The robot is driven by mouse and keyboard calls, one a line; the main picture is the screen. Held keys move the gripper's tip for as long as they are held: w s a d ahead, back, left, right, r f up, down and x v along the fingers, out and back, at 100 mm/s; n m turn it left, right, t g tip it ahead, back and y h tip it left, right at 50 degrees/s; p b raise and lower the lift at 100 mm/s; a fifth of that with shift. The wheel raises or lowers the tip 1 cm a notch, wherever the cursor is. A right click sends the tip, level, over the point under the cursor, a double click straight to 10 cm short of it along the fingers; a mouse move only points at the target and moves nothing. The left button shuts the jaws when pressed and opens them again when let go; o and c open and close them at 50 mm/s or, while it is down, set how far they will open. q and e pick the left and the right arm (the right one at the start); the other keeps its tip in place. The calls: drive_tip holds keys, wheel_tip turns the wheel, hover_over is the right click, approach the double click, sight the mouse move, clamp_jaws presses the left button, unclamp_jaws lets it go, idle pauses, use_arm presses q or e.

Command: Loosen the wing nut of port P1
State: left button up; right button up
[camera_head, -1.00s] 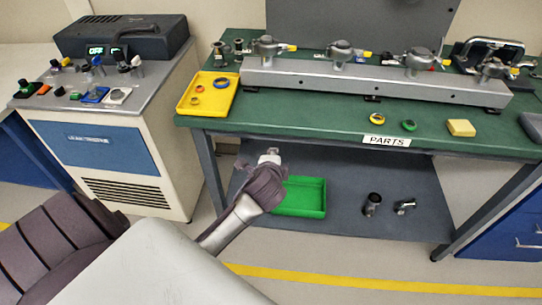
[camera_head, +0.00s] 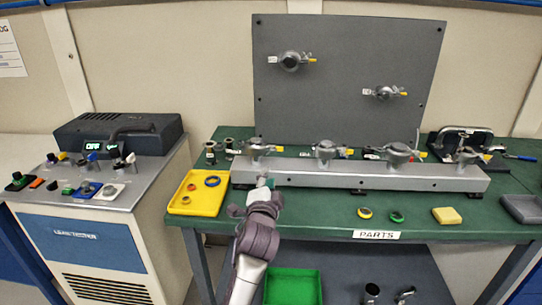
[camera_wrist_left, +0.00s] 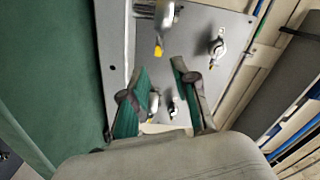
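Several clamped ports with wing nuts and yellow tags sit along a grey manifold bar (camera_head: 340,175) on the green bench. The leftmost clamp (camera_head: 258,149) is just beyond my left gripper (camera_head: 262,190). Two more clamps, the upper left one (camera_head: 290,60) and the lower right one (camera_head: 384,91), sit on the upright grey panel. Port labels are too small to read, so I cannot tell which is P1. In the left wrist view, the fingers of my left gripper (camera_wrist_left: 162,75) are apart, with nothing held between them. My right gripper is not in view.
A yellow tray (camera_head: 181,208) with rings lies left of my gripper. Two rings, a yellow block (camera_head: 446,215) and a dark tray (camera_head: 520,207) lie along the bench front. A leak tester (camera_head: 118,133) stands on the left cabinet. A green bin (camera_head: 293,288) is below.

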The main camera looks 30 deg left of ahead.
sight(272, 151)
use_arm(q)
drive_tip(key=p+x, duration=0.1)
drive_tip(key=x, duration=1.2)
clamp_jaws()
